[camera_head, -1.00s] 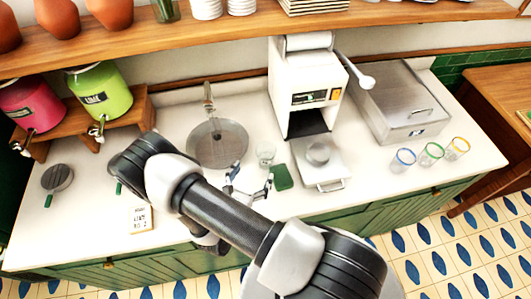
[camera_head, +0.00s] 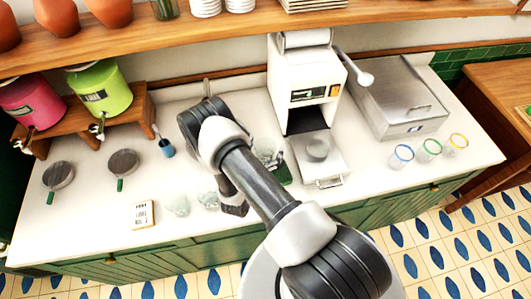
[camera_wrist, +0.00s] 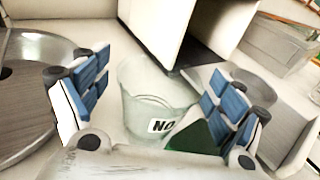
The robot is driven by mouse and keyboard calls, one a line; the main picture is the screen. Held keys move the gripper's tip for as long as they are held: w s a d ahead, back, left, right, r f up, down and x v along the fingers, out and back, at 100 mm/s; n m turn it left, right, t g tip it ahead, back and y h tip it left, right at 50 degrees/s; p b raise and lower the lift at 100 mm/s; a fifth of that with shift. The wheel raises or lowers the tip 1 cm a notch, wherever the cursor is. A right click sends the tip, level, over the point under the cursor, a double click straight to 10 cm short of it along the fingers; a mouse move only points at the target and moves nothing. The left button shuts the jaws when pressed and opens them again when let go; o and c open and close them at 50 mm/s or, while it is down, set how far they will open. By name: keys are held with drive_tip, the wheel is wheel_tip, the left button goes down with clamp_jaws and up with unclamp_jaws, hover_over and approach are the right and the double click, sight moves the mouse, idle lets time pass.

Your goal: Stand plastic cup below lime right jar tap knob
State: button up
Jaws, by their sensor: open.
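The lime jar (camera_head: 103,90) stands on a wooden stand at the left, right of a pink jar (camera_head: 33,103). Its tap (camera_head: 97,129) hangs at its front. A clear cup (camera_head: 265,149) stands upright on the counter left of the white machine. In the wrist view this cup (camera_wrist: 150,85) carries a label, partly hidden, reading "NO". My gripper (camera_wrist: 158,92) is open, with one blue-padded finger on each side of the cup in the picture; contact cannot be told. In the head view my arm hides most of the gripper.
Two clear vessels (camera_head: 177,204) (camera_head: 208,200) and a card (camera_head: 143,214) lie near the front edge. Coloured-rim glasses (camera_head: 401,156) stand right. A green pad (camera_head: 285,176) adjoins the cup.

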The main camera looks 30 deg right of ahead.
drive_tip(key=shift+w, duration=0.1)
drive_tip(key=shift+c, duration=0.2)
drive_tip(key=c, duration=0.8)
drive_tip(key=shift+r, duration=0.15)
wheel_tip(320, 180, up, 20)
drive_tip(key=p, duration=0.1)
drive_tip(key=shift+f, duration=0.2)
